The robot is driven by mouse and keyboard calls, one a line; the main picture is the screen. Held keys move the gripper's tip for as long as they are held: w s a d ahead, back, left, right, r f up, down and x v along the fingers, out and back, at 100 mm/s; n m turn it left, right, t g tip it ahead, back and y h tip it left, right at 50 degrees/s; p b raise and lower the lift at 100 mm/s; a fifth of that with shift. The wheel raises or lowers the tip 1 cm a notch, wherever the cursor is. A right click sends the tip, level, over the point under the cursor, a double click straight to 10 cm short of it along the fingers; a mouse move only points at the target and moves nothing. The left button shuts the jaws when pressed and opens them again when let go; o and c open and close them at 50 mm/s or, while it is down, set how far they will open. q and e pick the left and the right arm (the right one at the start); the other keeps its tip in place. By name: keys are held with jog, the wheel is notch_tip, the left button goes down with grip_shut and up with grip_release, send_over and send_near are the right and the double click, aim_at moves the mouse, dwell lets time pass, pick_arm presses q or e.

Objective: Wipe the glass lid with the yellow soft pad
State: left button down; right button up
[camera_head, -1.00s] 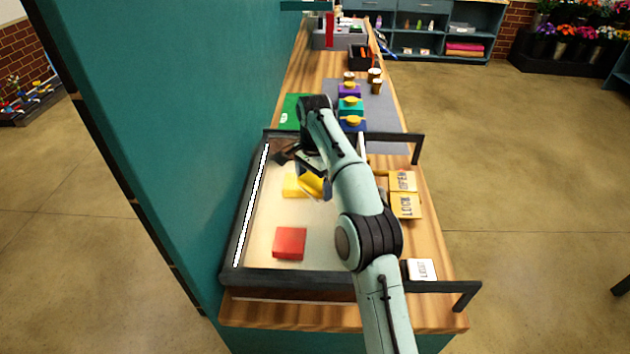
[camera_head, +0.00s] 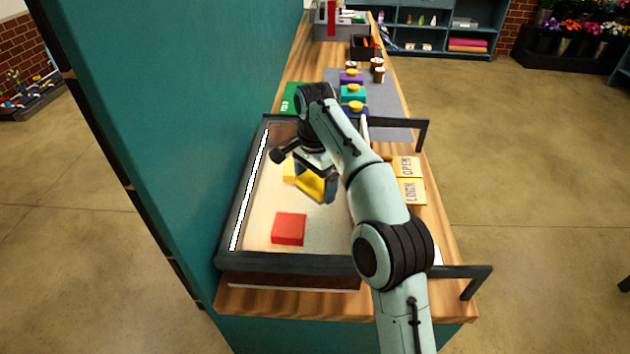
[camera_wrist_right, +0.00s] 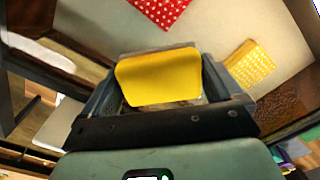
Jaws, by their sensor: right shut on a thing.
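The glass lid (camera_head: 330,238) is a pale panel in a dark frame, with dark handles on its right side. My right gripper (camera_head: 316,180) is shut on a plain yellow pad (camera_head: 309,187), low over the lid's middle. The held pad fills the jaws in the right wrist view (camera_wrist_right: 160,78). I cannot tell whether it touches the glass. A second yellow pad, dotted (camera_wrist_right: 250,68), lies just beyond it in the head view (camera_head: 289,171). A red pad with white dots (camera_head: 289,229) lies at the near end. My left gripper is not in view.
A teal wall (camera_head: 150,130) borders the lid on the left. Yellow signs marked OPEN (camera_head: 407,167) and LOCK (camera_head: 412,191) lie to the right. Colored blocks with yellow tops (camera_head: 352,94) stand beyond the lid on a grey mat (camera_head: 388,98).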

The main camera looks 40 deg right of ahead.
aim_at(314, 203)
jog(key=shift+s+a+f+b, duration=0.15)
jog(key=shift+s+a+b, duration=0.3)
jog(key=shift+b, duration=0.1)
jog(key=shift+s+a+r+b, duration=0.2)
jog(key=shift+s+a+b, duration=0.55)
jog(key=shift+s, duration=0.15)
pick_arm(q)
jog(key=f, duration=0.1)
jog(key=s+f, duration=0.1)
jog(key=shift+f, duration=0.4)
pick_arm(e)
jog(key=shift+r, duration=0.1)
notch_tip(314, 203, up, 6)
jog(key=p, duration=0.5)
jog(key=shift+w, duration=0.1)
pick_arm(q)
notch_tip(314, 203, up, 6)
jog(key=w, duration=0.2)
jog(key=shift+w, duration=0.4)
